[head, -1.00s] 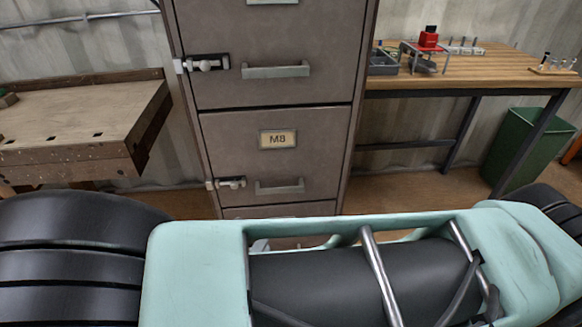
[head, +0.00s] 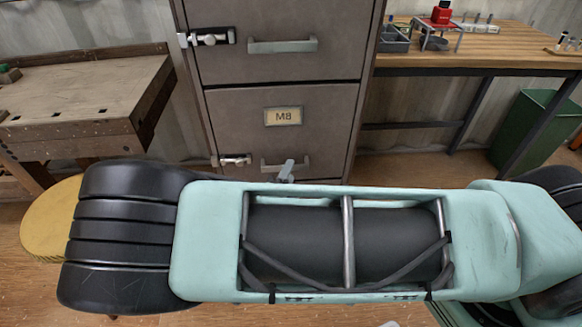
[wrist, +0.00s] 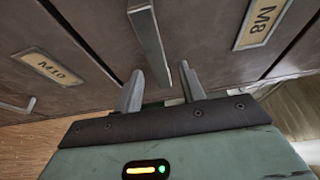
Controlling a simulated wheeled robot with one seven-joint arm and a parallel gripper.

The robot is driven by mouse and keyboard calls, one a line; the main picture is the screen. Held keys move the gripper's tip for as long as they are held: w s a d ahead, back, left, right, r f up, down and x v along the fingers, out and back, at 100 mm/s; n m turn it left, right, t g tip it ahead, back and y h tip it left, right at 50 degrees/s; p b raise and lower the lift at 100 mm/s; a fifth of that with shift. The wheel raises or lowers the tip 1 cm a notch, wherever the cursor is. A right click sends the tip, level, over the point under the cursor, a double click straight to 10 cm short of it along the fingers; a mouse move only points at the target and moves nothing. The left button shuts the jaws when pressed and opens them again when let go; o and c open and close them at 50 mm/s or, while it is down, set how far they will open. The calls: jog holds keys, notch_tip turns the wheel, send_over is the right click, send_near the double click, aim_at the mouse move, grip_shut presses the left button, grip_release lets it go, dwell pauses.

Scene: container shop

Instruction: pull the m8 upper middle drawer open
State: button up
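The M8 drawer (head: 240,128) is a grey-brown cabinet front with a framed M8 label (head: 283,116). It looks shut, flush with its neighbours. Its pale bar handle (head: 270,165) is below the label, partly hidden by my gripper (head: 287,170) and arm. In the wrist view, the handle (wrist: 150,42) runs down between the two fingertips of my gripper (wrist: 160,78), with the M8 label (wrist: 262,20) to the right. The fingers are open, one on each side of the handle's near end; I cannot tell whether they touch it.
A latch (head: 234,160) sits at the drawer's left edge. The M10 drawer label (wrist: 47,67) is beyond the seam. A wooden workbench (head: 75,100) stands left, a table (head: 490,62) and green bin (head: 540,130) right. A yellow round thing (head: 45,225) lies behind my arm.

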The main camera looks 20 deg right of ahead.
jog(key=shift+x, duration=1.5)
